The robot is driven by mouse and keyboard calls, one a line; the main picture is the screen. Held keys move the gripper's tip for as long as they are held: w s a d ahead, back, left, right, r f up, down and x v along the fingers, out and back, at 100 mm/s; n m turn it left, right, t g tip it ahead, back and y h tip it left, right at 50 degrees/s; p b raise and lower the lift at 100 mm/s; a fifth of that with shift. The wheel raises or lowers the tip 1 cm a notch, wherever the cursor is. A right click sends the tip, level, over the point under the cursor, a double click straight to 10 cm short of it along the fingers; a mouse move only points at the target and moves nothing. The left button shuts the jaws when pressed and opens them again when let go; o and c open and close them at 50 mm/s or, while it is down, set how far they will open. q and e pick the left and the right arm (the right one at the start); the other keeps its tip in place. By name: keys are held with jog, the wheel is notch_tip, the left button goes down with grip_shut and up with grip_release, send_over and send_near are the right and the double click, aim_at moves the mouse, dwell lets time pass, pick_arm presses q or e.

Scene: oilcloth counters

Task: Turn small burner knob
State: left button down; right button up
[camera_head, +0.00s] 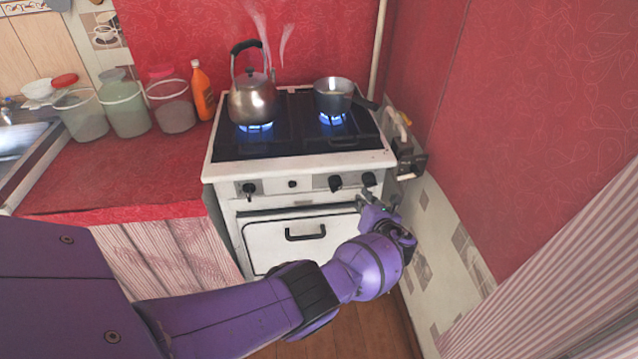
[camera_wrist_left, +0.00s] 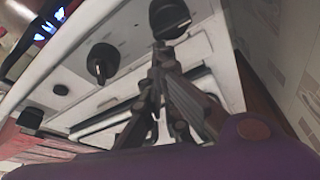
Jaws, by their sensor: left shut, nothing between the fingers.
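The white stove (camera_head: 225,172) has dark knobs on its front panel: a left knob (camera_head: 249,189), a right-of-middle knob (camera_head: 335,183) and the rightmost knob (camera_head: 368,179). I cannot tell by its marking which one is for the small burner. My left gripper (camera_head: 367,196) is shut and empty, just below and in front of the rightmost knob. In the left wrist view, the shut fingertips (camera_wrist_left: 160,50) point up at a large dark knob (camera_wrist_left: 168,18), close beneath it; contact cannot be told. Another knob (camera_wrist_left: 103,62) is to their left. My right gripper is not in view.
A steaming kettle (camera_head: 252,101) and a small pot (camera_head: 334,96) stand over lit blue flames. The oven handle (camera_head: 305,233) is below the panel. A wall (camera_head: 440,215) stands close on the right. Jars and an orange bottle (camera_head: 202,90) stand on the red counter.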

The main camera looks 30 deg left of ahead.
pick_arm(q)
jog(key=shift+w+a+r+m+y, duration=0.1)
jog(key=shift+w+r+m+y, duration=0.15)
jog(key=shift+r+m+y, duration=0.5)
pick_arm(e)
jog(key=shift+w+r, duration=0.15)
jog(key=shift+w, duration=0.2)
pick_arm(q)
jog(key=shift+f+m, duration=0.1)
jog(key=shift+m, duration=0.25)
jog(key=shift+s, duration=0.1)
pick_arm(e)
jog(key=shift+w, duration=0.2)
pick_arm(q)
jog(key=shift+a, duration=0.1)
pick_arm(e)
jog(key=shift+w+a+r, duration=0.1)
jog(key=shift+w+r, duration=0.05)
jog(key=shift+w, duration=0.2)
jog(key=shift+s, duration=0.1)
pick_arm(q)
jog(key=shift+s+g, duration=0.1)
jog(key=shift+g, duration=0.2)
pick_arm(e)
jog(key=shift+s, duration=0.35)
pick_arm(q)
jog(key=shift+a+r, duration=0.1)
jog(key=shift+r, duration=0.1)
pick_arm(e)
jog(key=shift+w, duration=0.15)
